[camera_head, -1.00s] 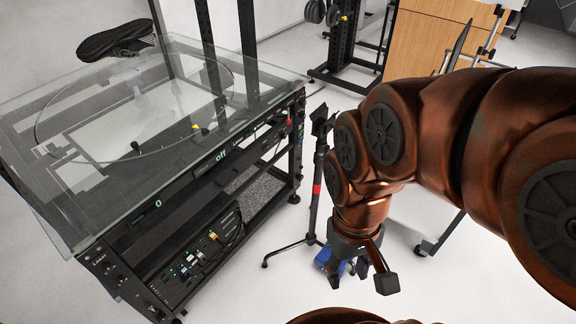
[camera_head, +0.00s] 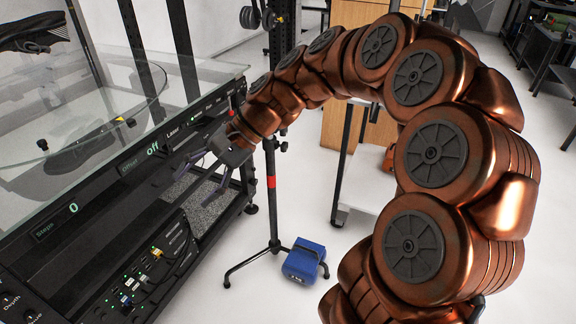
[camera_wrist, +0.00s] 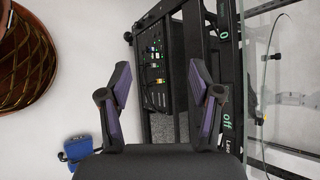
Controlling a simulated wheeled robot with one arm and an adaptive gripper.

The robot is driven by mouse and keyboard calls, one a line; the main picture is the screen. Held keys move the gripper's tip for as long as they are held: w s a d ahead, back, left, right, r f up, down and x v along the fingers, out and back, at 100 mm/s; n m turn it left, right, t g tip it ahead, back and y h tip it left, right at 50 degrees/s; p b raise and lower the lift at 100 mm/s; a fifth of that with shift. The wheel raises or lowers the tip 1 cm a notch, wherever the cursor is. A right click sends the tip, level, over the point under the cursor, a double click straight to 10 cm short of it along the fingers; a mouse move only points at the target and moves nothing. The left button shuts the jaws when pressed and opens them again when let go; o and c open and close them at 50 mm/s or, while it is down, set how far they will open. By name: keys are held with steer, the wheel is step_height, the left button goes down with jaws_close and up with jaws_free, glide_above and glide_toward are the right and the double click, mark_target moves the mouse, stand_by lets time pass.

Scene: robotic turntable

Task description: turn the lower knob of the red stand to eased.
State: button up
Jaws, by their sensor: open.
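The red stand (camera_head: 271,183) is a thin black pole on tripod legs with a red band, upright in the head view just right of the turntable bench. A small dark knob (camera_head: 284,147) shows on the pole above the band; its setting is too small to read. My gripper (camera_head: 205,175) is open and empty, left of the stand and in front of the bench's front panel. In the wrist view my open fingers (camera_wrist: 158,68) point at the bench side, and I cannot make out the stand there.
The turntable bench (camera_head: 110,172) with a glass top fills the left, its display reading "off". A wheeled white-and-wood cart stands behind my arm.

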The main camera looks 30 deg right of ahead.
steer(key=w+d+f+m+t+y+b, duration=0.2)
steer(key=w+d+f+m+t+b, duration=0.25)
steer(key=w+d+f+b, duration=0.3)
steer(key=m+t+h+b, duration=0.3)
steer(key=m+t+b, duration=0.6)
steer(key=m+b, duration=0.35)
glide_toward(286, 147)
steer(key=w, duration=0.2)
steer(key=x, duration=0.2)
steer(key=b+x, duration=0.1)
steer(key=x, duration=0.3)
steer(key=shift+s+a+f+b, duration=0.2)
steer(key=shift+a+f+b, duration=0.15)
steer(key=shift+b, duration=0.05)
steer(key=shift+w+a+r+m, duration=0.15)
steer(key=shift+w+a+m, duration=0.2)
steer(key=shift+w, duration=0.35)
steer(key=c, duration=1.2)
